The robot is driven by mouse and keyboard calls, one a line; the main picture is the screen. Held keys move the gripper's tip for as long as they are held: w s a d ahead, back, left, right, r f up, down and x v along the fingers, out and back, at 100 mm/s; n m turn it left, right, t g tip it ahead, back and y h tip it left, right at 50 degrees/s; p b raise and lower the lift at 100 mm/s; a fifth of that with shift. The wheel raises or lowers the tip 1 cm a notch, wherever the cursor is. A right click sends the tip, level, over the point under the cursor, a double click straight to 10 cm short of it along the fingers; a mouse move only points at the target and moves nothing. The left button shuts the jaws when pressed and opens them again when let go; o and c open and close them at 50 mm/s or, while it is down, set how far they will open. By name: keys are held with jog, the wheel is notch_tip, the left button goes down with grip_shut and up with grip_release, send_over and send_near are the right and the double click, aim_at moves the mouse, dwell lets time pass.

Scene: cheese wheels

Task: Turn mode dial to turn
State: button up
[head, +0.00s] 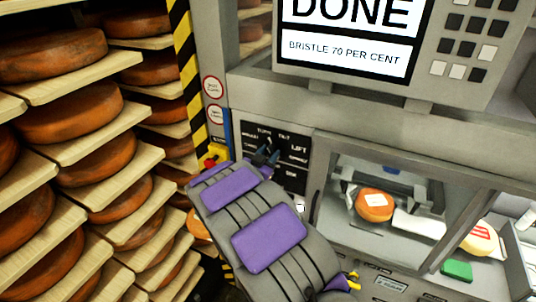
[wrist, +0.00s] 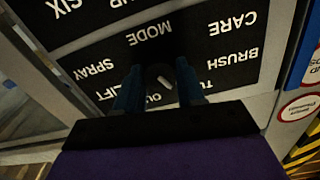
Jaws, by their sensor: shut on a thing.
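The black mode panel (head: 289,181) is on the grey machine front, left of the glass window. In the wrist view the panel (wrist: 228,47) appears upside down, with MODE, CARE, BRUSH, SPRAY and LIFT readable and a word starting TU partly hidden. The mode dial (wrist: 160,72) is a dark knob with a short pale pointer mark; which label it points at I cannot tell. My gripper (wrist: 157,88) has one blue-grey finger on each side of the dial and is shut on it. In the head view my gripper (head: 265,157) covers the dial.
A screen (head: 346,40) above reads DONE and BRISTLE 70 PER CENT. An orange cheese wheel (head: 374,204) with a white label sits behind the window. Racks of cheese wheels (head: 92,115) fill the left side. A yellow-black striped post (head: 187,70) and a red-yellow button (head: 212,158) are close by.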

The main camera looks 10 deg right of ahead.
jog(key=shift+a, duration=0.1)
jog(key=c, duration=0.3)
jog(key=shift+r+m+b, duration=0.1)
jog(key=shift+m+b, duration=0.2)
jog(key=shift+b, duration=0.05)
jog(key=o, duration=1)
jog(key=b+v, duration=0.1)
jog(key=v, duration=1.6)
jog(key=shift+a, duration=0.25)
